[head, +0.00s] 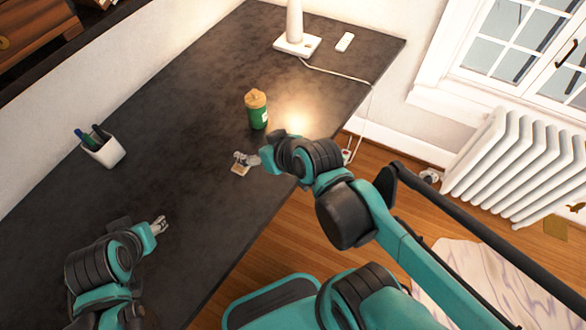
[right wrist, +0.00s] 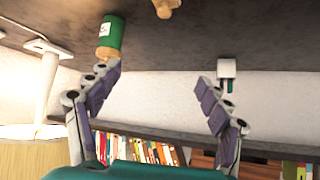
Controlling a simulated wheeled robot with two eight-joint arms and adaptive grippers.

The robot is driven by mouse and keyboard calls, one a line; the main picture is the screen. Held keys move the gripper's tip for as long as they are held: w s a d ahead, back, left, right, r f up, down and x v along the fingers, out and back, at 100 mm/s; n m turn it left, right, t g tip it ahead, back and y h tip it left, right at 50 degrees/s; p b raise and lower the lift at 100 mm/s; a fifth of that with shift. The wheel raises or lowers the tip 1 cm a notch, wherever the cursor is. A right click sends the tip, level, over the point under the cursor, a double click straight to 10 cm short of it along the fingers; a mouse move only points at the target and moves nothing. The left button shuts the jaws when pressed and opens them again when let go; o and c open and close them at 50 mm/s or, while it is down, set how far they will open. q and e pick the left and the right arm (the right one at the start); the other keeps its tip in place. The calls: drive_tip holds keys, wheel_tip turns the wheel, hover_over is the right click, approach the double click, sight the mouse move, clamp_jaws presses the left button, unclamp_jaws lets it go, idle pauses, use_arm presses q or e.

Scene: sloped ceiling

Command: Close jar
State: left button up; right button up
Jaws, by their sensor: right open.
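The green jar (head: 258,116) stands upright on the dark desk, with a tan top part. In the right wrist view, which is upside down, the jar (right wrist: 112,34) is at upper left, its tan end partly behind a finger. A loose tan lid-like piece (head: 239,170) lies on the desk nearer me; it also shows at the top of the right wrist view (right wrist: 165,8). My right gripper (head: 245,160) is open and empty, low at this piece. My left gripper (head: 159,226) is over the desk at lower left; its finger gap is too small to judge.
A white pen cup (head: 104,151) stands on the left of the desk (head: 185,115). A white lamp (head: 296,42) with a cord and a small white block (head: 345,42) are at the back. Bare desk lies between cup and jar. A radiator (head: 520,160) is at right.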

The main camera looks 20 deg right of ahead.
drive_tip(key=s+d+f+m+g+h, duration=0.1)
drive_tip(key=s+d+f+g+h, duration=0.1)
drive_tip(key=s+d+f, duration=0.2)
drive_tip(key=s+d, duration=0.1)
drive_tip(key=s, duration=0.2)
drive_tip(key=shift+d+m+g, duration=0.3)
drive_tip(key=shift+m+g, duration=0.1)
idle(0.6)
